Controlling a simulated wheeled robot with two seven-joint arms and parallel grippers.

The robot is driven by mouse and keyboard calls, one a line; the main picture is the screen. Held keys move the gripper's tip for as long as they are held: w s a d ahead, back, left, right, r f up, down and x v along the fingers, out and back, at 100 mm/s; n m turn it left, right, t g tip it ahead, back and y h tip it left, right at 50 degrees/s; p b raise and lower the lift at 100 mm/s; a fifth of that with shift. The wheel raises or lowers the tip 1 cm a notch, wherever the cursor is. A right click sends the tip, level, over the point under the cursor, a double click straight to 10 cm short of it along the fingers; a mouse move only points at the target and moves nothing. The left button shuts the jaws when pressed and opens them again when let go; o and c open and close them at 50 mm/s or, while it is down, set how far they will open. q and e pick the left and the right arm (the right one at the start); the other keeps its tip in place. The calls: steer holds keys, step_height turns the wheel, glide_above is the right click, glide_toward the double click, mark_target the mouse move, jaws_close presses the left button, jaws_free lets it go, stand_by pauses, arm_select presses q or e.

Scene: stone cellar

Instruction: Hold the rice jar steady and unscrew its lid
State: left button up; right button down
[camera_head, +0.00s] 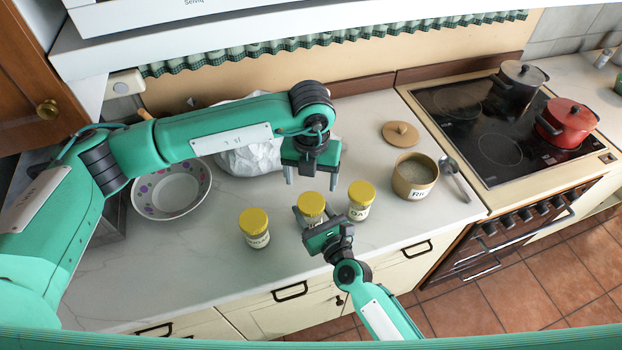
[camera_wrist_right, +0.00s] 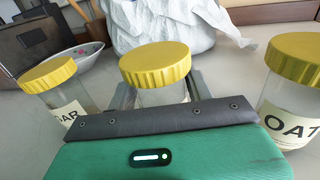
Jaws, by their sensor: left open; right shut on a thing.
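The middle jar (camera_head: 311,206) has a yellow screw lid and stands upright on the counter; its label is hidden. In the right wrist view its lid (camera_wrist_right: 156,62) is seated on top. My right gripper (camera_head: 307,217) is shut on this jar's body below the lid, one finger on each side. My left gripper (camera_head: 313,180) is open and empty, fingers pointing down, a little behind and above the lid and apart from it. A tan canister (camera_head: 411,178) at the right has a label starting "RI", is open and holds pale grains.
A jar labelled partly "GAR" (camera_wrist_right: 50,90) stands left of the middle jar and one labelled "OAT" (camera_wrist_right: 295,95) close on its right. A round tan lid (camera_head: 401,134), a bowl (camera_head: 171,205), a white bag (camera_head: 245,160) and a stove with pots (camera_head: 490,125) lie around.

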mark_target(311, 202)
arm_select(q)
steer(key=m, duration=1.4)
steer(key=shift+m, duration=0.3)
steer(key=m, duration=0.4)
steer(key=shift+m, duration=0.3)
steer(key=m, duration=0.7)
steer(key=shift+m, duration=0.3)
steer(key=m, duration=0.3)
steer(key=shift+f, duration=4)
